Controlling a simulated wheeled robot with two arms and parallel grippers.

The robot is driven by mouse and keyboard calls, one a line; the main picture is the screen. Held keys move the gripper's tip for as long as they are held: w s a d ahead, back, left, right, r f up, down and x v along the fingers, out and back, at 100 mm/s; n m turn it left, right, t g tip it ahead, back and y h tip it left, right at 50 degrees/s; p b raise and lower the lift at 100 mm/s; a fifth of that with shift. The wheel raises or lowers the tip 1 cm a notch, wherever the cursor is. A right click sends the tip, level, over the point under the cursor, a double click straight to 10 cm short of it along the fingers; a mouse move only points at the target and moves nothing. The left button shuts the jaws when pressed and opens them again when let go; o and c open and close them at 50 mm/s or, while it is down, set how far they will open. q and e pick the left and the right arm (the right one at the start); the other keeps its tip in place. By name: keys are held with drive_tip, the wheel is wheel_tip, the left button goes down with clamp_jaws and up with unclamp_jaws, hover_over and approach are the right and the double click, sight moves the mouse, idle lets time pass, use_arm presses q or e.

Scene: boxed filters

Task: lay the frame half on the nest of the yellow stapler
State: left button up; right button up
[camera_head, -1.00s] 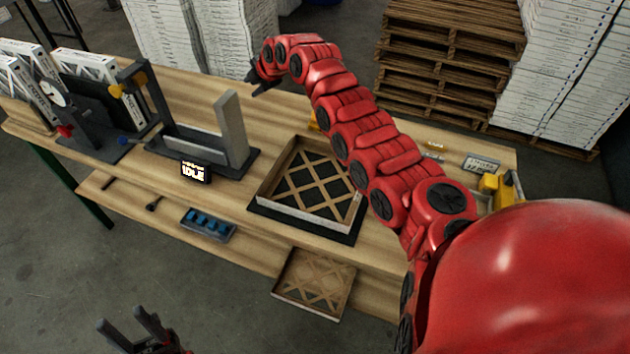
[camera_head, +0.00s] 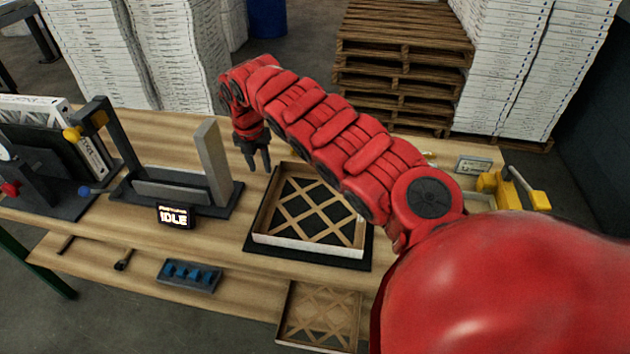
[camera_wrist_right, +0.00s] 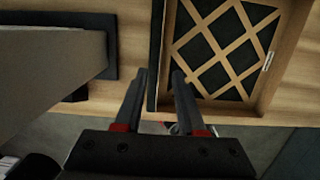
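A shallow lattice frame half (camera_head: 345,235) with pale outer walls lies flat on a dark mat (camera_head: 366,252) at mid-table; it also shows in the wrist view (camera_wrist_right: 245,45). A second lattice frame half (camera_head: 322,312) lies on the lower front ledge. The yellow stapler (camera_head: 497,184) stands at the right end of the table, partly behind my arm; its nest is not clearly seen. My right gripper (camera_head: 257,168) points down, open and empty, beside the far left corner of the mid-table frame. In the wrist view its fingers (camera_wrist_right: 160,82) are parted. My left gripper is out of view.
A dark fixture with a grey upright (camera_head: 213,160) and an IDLE display (camera_head: 174,216) stands just left of my right gripper. A tray with blue parts (camera_head: 188,275) lies on the lower ledge. A small sign (camera_head: 474,165) stands near the stapler. Pallets (camera_head: 400,70) are behind.

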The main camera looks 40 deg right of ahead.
drive_tip(key=p, duration=0.2)
hover_over(269, 203)
wheel_tip(269, 203, down, 7)
drive_tip(key=shift+w+a+f, duration=0.25)
drive_tip(key=shift+f, duration=0.25)
drive_tip(key=shift+f+p, duration=0.55)
drive_tip(key=shift+p, duration=0.25)
drive_tip(key=f, duration=0.1)
drive_tip(key=f+p, duration=0.1)
drive_tip(key=f, duration=0.1)
drive_tip(key=shift+d+f, duration=0.1)
drive_tip(key=shift+d, duration=0.25)
drive_tip(key=shift+w+d+f, duration=0.1)
drive_tip(key=shift+d+f, duration=0.1)
drive_tip(key=shift+f, duration=0.2)
clamp_jaws()
